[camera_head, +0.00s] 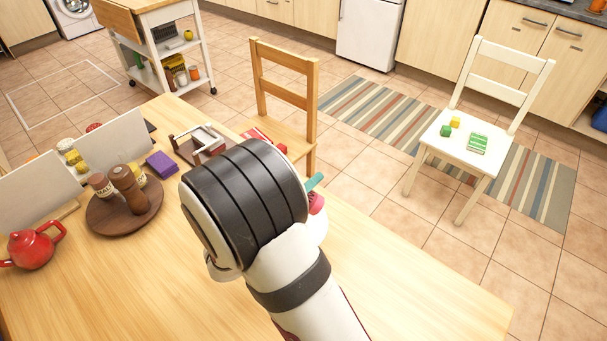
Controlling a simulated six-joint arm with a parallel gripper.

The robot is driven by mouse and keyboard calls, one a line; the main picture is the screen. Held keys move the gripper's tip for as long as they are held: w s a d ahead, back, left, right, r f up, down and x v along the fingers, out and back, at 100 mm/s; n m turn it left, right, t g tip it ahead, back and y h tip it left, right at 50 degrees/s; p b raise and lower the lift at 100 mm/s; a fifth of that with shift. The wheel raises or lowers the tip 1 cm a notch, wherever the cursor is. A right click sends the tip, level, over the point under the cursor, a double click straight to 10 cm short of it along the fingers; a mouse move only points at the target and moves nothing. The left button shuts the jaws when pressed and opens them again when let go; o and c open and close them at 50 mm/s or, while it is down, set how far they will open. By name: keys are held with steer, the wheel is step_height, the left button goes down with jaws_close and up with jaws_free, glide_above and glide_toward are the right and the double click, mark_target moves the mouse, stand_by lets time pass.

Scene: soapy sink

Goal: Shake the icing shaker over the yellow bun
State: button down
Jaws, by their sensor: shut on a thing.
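My arm (270,230) fills the middle of the view, and my gripper is hidden behind it. I cannot see its jaws or what is between them. A teal piece (314,181) and a pinkish-red piece (316,202) stick out at the arm's right edge. I cannot tell what they belong to. I cannot make out the icing shaker or the yellow bun; they may be behind the arm.
The wooden table (420,290) is bare at front right and front left. A round brown tray (97,222) holds a pepper mill (128,188) and jars. A red teapot (32,248), purple sponge-like block (161,164) and white-handled rack (200,145) stand left. A wooden chair (285,95) is behind.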

steer(key=a+n+t, duration=0.1)
steer(key=n+t, duration=0.1)
steer(key=n, duration=0.4)
steer(key=a+f+n+t+h, duration=0.1)
steer(key=n+t, duration=0.1)
steer(key=n, duration=0.5)
steer(key=w+a+n+t, duration=0.1)
steer(key=n+t, duration=0.1)
steer(key=n, duration=0.4)
steer(key=shift+w+a+f+t+h, duration=0.1)
steer(key=shift+a+f+t+h, duration=0.05)
steer(key=shift+t+h, duration=0.25)
stand_by(0.6)
